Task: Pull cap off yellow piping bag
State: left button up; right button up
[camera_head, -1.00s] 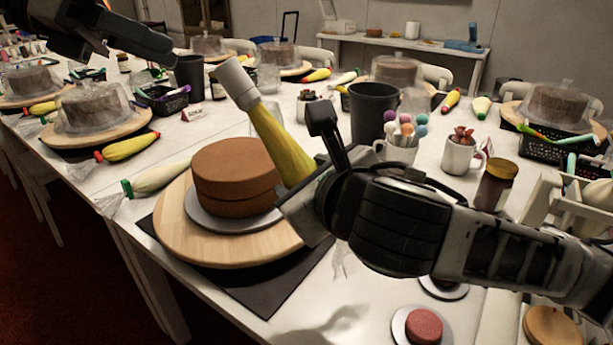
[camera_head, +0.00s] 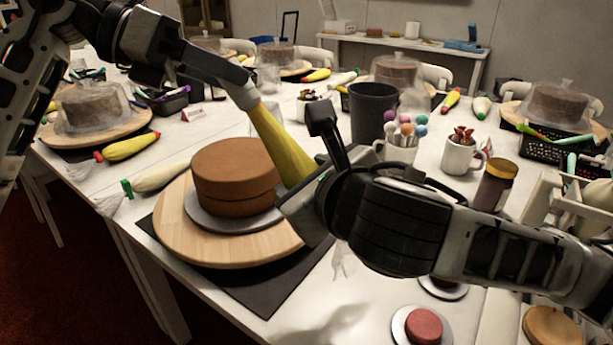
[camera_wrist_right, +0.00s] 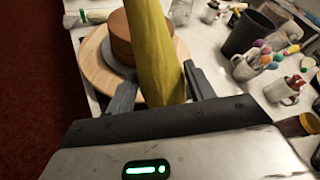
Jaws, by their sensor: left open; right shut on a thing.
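The yellow piping bag (camera_head: 280,145) is tilted, its capped end up and to the left. My right gripper (camera_head: 305,167) is shut on its lower part, beside the brown cake. In the right wrist view the bag (camera_wrist_right: 155,50) stands between the two fingers (camera_wrist_right: 160,90). The pale cap (camera_head: 246,98) is on the bag's upper end. My left gripper (camera_head: 238,80) is open at the cap, with a finger over its upper side. This finger hides part of the cap, and I cannot tell whether it touches.
The brown cake (camera_head: 235,178) sits on a wooden turntable (camera_head: 175,225) below the bag. A black cup (camera_head: 373,112), a mug of cake pops (camera_head: 398,150) and a brown jar (camera_head: 494,185) stand to the right. A white piping bag (camera_head: 160,178) lies at left.

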pick_arm(q)
jog(key=c, duration=0.9)
jog(key=shift+w+a+r, duration=0.2)
jog(key=shift+a+r, duration=0.35)
jog(key=shift+r, duration=0.25)
jog(key=shift+w+a+r, duration=0.15)
jog(key=shift+a+r, duration=0.35)
jog(key=shift+r, duration=0.25)
jog(key=shift+w+a+r, duration=0.2)
jog(key=shift+a+r, duration=0.35)
jog(key=shift+r, duration=0.25)
